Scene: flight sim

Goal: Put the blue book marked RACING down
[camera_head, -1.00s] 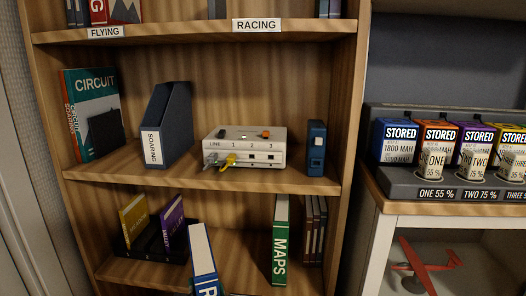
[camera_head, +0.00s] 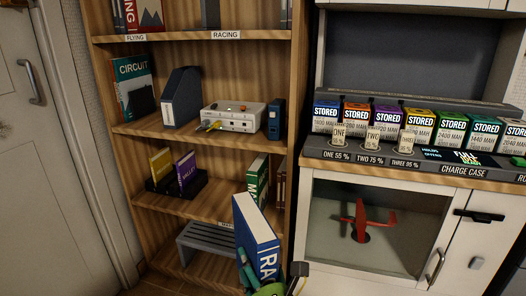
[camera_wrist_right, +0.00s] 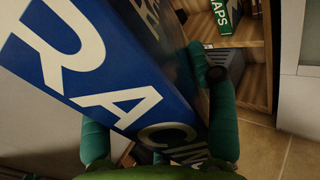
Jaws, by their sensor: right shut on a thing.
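The blue book marked RACING (camera_head: 258,238) is held upright and slightly tilted in front of the lower shelves in the head view. Its white page edge faces up and left. My right gripper (camera_head: 268,285) is at the bottom edge, shut on the book's lower part. In the right wrist view the book's blue spine (camera_wrist_right: 110,75) with big white letters fills the left and middle, between the teal fingers (camera_wrist_right: 155,125). The RACING label (camera_head: 226,35) is on the top visible shelf board (camera_head: 180,38). My left gripper is not in view.
The middle shelf holds a CIRCUIT book (camera_head: 132,84), a dark file box (camera_head: 182,97), a white switch box (camera_head: 233,117) and a blue object (camera_head: 276,118). Below are the green MAPS book (camera_head: 257,180) and a grey step stool (camera_head: 208,243). A charge case counter (camera_head: 430,176) stands right.

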